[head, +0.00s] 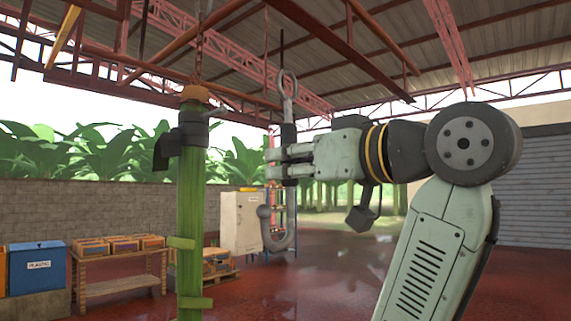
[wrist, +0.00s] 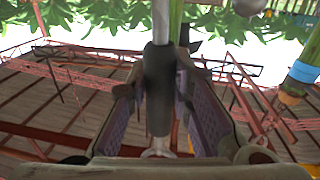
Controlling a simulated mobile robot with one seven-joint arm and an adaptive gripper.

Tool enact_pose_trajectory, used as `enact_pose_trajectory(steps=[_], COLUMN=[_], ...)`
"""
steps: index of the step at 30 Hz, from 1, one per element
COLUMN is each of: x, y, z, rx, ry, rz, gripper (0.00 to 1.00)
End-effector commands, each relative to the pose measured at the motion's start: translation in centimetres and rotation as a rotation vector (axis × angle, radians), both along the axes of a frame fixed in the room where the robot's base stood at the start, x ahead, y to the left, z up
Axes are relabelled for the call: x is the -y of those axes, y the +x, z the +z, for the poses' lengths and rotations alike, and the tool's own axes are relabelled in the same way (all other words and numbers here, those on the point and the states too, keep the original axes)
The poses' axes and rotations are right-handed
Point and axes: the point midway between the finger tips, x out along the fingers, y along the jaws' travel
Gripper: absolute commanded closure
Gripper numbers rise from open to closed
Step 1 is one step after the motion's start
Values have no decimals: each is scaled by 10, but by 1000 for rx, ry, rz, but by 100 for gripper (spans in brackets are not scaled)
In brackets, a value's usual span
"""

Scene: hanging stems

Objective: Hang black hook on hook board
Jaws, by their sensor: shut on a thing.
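The hook (head: 277,240) hangs upright in the middle of the head view. It has a grey metal ring at the top, a black sleeve on its shank and a grey curved lower end with a rounded tip. My gripper (head: 273,163) is shut around its shank from the right. In the wrist view the hook's black sleeve (wrist: 158,90) stands between the two finger pads of my gripper (wrist: 160,105). I cannot pick out a hook board with certainty; a blue frame behind the hook is partly hidden.
A thick green stem (head: 191,230) with a dark clamp (head: 180,142) hangs from a chain left of the hook. A white cabinet (head: 240,222), a wooden bench (head: 112,262) with crates and a blue plastic bin (head: 37,266) stand behind. The red floor at right is open.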

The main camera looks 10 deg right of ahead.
Motion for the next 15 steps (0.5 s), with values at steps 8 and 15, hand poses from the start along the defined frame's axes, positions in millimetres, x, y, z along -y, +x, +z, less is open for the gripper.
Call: enact_pose_trajectory(steps=[8, 15], x=[11, 20], y=[-15, -27], z=[1, 0], rx=[2, 2], ry=[1, 1], rz=[0, -1], gripper=[100, 100])
